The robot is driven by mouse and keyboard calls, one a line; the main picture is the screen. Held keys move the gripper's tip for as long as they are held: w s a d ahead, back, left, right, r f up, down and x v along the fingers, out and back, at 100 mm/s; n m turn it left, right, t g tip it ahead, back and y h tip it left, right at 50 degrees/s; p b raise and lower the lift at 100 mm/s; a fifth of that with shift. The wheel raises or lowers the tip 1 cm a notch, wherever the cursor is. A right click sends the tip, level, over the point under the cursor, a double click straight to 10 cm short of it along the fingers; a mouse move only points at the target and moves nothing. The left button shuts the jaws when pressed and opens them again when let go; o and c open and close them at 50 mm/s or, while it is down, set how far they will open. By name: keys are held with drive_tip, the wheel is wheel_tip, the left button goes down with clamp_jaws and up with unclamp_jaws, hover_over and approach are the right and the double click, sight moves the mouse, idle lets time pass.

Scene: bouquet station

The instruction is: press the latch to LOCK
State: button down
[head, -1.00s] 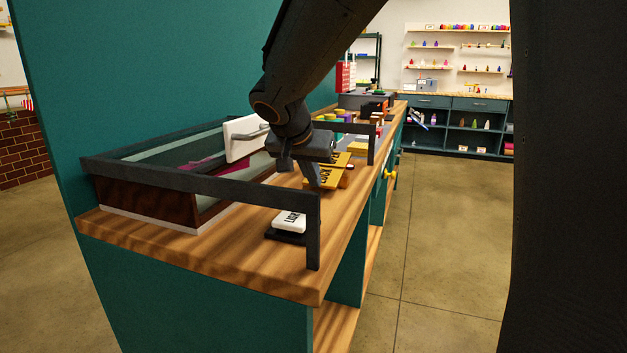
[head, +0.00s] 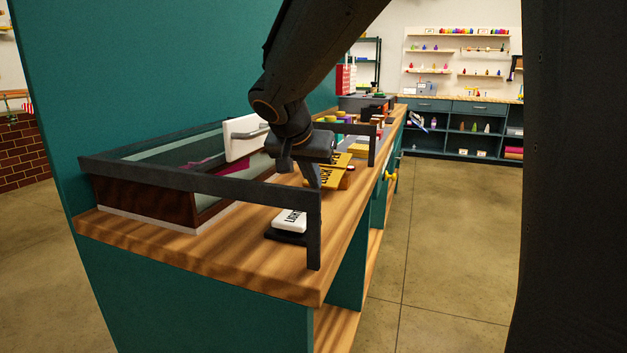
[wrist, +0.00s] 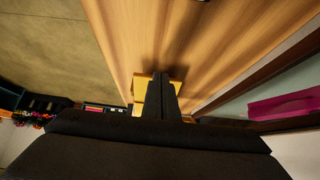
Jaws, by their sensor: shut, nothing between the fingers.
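The latch is a yellow piece with black lettering that reads LOCK (head: 327,178), on the wooden counter in the head view. My gripper (head: 315,182) is shut and empty, pointing down right beside the latch and partly covering it. In the wrist view the shut fingers (wrist: 161,90) stand in front of the yellow latch (wrist: 141,84), which shows mostly on their left. I cannot tell whether the fingertips touch it.
A white LIGHT switch (head: 290,219) on a black base sits nearer on the counter (head: 250,262). A dark rail (head: 200,178) runs along the front left, before a glass-topped case (head: 150,197). Colored items stand farther back.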

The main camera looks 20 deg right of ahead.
drive_tip(key=r, duration=0.1)
drive_tip(key=r+p, duration=0.1)
drive_tip(key=r, duration=0.1)
drive_tip(key=shift+s+a+r, duration=0.15)
drive_tip(key=shift+s+a, duration=0.1)
drive_tip(key=shift+s, duration=0.05)
drive_tip(key=s+a+r, duration=0.5)
drive_tip(key=s, duration=0.1)
drive_tip(key=shift+s+a, duration=0.25)
drive_tip(key=shift+s, duration=0.1)
